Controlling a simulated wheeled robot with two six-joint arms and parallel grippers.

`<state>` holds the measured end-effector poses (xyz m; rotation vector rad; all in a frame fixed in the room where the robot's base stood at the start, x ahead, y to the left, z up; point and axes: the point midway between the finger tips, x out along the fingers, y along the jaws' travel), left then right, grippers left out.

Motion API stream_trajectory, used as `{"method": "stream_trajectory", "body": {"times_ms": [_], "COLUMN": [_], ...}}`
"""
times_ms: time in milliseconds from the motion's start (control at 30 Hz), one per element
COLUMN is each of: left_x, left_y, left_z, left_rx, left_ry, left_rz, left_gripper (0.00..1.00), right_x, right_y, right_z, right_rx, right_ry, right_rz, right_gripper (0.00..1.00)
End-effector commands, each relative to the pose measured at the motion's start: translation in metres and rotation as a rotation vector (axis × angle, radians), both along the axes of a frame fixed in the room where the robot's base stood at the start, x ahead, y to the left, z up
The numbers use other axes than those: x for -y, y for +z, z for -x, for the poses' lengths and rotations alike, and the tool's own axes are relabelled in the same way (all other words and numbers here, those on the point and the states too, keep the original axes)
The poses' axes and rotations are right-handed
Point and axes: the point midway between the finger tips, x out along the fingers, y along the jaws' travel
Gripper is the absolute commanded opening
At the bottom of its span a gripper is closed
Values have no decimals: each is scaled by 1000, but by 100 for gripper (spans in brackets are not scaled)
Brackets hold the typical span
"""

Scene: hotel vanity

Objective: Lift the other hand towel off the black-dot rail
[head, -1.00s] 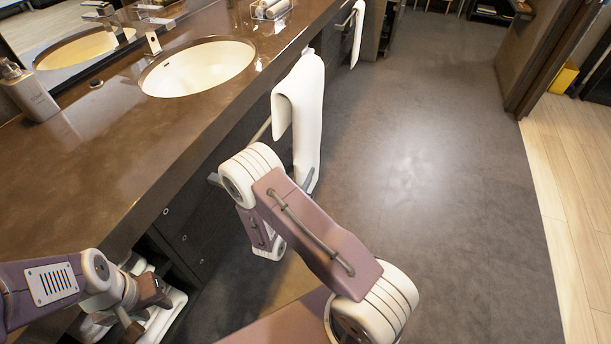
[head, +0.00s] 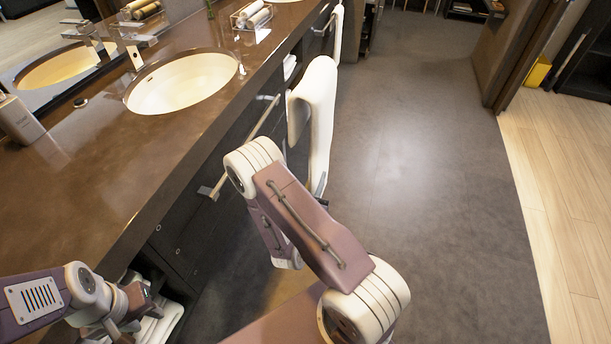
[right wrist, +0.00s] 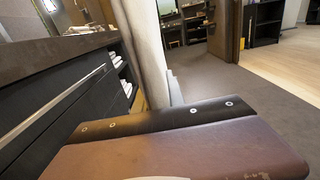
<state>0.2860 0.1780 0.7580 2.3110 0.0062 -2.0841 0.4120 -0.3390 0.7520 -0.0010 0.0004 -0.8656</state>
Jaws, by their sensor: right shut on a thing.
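A white hand towel (head: 318,105) hangs folded in my right gripper (head: 320,184), just right of the near rail (head: 240,150) on the vanity front. The rail's bar shows bare, with a gap to the towel at its far end. The towel also fills the upper middle of the right wrist view (right wrist: 148,50), with the gripper's grey finger (right wrist: 175,90) against it. Another white towel (head: 338,32) hangs at the far rail (head: 325,22). I cannot make out a black dot. My left gripper (head: 122,328) is low by the shelf; its jaws are unclear.
White folded towels (head: 162,325) lie in the low shelf beside my left gripper. The grey floor (head: 430,180) to the right is clear.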

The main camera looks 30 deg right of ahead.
Motion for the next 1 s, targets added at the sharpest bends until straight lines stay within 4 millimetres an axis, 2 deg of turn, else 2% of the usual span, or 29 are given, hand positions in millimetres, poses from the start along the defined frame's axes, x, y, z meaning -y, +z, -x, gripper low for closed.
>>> {"method": "stream_trajectory", "body": {"times_ms": [267, 500, 1000], "left_x": [0, 0, 0], "left_y": [-2, 6, 7], "left_z": [0, 0, 0], "left_rx": [0, 0, 0], "left_ry": [0, 0, 0], "left_rz": [0, 0, 0], "left_gripper": [36, 36, 36], "right_x": [22, 36, 40], "right_y": [-1, 1, 0], "right_z": [27, 43, 47], "right_rx": [-2, -3, -1], "right_ry": [-2, -5, -4], "right_rz": [1, -1, -3], "right_gripper": [0, 0, 0]}}
